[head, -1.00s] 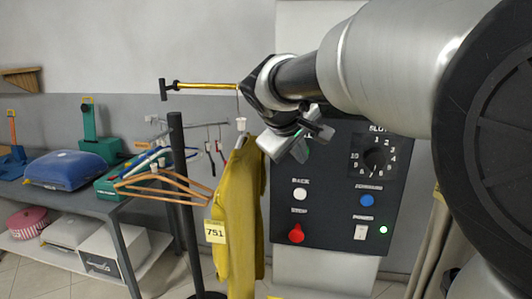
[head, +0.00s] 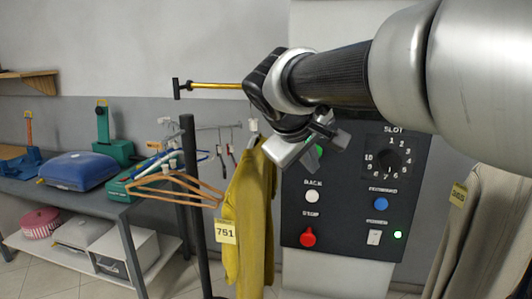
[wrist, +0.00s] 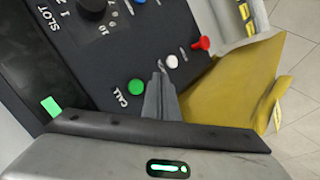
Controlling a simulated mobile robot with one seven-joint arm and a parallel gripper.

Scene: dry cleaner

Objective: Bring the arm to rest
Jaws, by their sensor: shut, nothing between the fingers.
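My gripper (wrist: 161,72) shows in the wrist view with its two fingers together and nothing between them. Its tips appear over the dark control panel (wrist: 110,60), near the green call button (wrist: 136,87) and the white button (wrist: 172,62). I cannot tell the gap to the panel. In the head view my arm reaches in from the right, and the gripper end hangs in front of the panel (head: 338,200), partly hiding the green button. The fingertips are hard to make out there.
A yellow garment (head: 246,215) tagged 751 hangs close beside the gripper, left of the panel. Orange hangers (head: 175,187) are on a black stand (head: 190,160). Beige garments (head: 475,235) hang right.

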